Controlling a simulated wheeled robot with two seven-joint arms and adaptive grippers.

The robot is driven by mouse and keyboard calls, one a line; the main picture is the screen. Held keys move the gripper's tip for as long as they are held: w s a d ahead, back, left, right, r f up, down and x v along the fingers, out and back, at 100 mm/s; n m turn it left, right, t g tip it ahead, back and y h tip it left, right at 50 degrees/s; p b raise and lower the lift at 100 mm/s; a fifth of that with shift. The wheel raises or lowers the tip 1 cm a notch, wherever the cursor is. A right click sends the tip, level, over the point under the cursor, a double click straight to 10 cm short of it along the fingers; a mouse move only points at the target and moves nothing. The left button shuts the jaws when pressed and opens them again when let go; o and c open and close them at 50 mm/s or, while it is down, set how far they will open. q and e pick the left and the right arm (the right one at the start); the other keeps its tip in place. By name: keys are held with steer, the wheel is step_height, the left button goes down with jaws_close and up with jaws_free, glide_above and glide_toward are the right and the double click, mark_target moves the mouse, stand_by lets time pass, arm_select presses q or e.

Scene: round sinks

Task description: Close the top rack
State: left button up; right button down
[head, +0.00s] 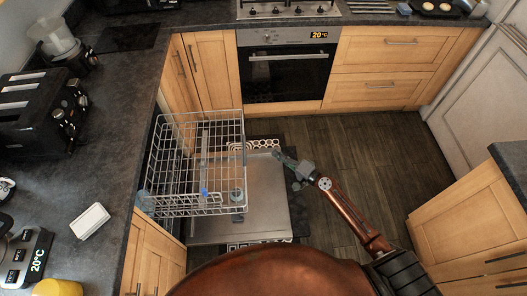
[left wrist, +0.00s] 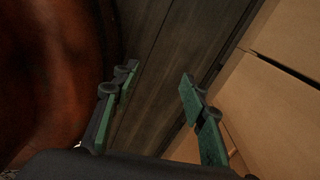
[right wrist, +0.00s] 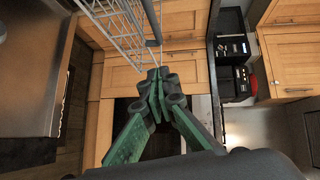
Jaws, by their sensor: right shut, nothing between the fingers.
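The top rack (head: 163,163) is a grey wire basket pulled out of the dishwasher under the left counter. It hangs above the open dishwasher door (head: 268,195) and looks empty. My right gripper (head: 284,158) is shut and empty, a little right of the rack's outer edge in the head view. In the right wrist view the rack (right wrist: 120,22) is at the upper left, just beyond the shut fingertips; I cannot tell whether they touch. My left gripper (left wrist: 155,85) is open and empty above the dark floor, and is outside the head view.
The left counter (head: 120,150) carries a black toaster (head: 35,105) and a white box (head: 90,221). An oven (head: 288,75) stands at the back. Drawer cabinets (head: 470,220) stand at the right. The wooden floor (head: 370,150) right of the door is clear.

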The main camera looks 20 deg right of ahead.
steer(key=w+a+f, duration=0.2)
steer(key=w+a, duration=0.6)
steer(key=w, duration=0.1)
steer(key=shift+a+p, duration=0.15)
steer(key=shift+p, duration=0.25)
steer(key=shift+w, duration=0.1)
